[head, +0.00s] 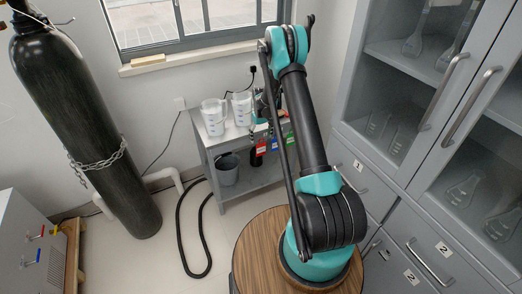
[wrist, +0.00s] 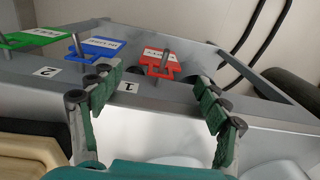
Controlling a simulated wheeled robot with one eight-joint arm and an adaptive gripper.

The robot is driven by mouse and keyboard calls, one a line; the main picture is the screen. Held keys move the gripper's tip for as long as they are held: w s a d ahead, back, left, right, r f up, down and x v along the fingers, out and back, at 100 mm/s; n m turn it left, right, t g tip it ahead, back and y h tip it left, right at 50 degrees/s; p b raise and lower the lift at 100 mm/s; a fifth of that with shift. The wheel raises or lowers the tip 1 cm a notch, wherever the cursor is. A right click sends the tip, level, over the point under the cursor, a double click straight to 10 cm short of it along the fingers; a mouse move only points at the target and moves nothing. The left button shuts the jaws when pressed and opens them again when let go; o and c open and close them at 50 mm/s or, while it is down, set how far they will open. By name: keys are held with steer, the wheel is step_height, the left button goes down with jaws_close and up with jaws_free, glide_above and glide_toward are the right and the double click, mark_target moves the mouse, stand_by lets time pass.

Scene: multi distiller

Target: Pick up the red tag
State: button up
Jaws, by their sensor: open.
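The red tag (wrist: 157,67) is a small red frame with a white label, on a metal peg above the "1" sticker in the wrist view. It also shows small in the head view (head: 261,147), on the front of the grey cart. My gripper (wrist: 158,78) is open and empty, its green-padded fingers apart on either side of the red tag's line, nearer the camera than the tag. I cannot tell the exact gap. In the head view my gripper is partly hidden behind my arm.
A blue tag (wrist: 100,47) and a green tag (wrist: 35,40) hang left of the red one in the wrist view.

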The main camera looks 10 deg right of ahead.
mark_target(261, 144)
steer(key=shift+f, duration=3.1)
steer(key=c, duration=1)
steer(key=shift+c, duration=0.2)
steer(key=shift+r, duration=0.2)
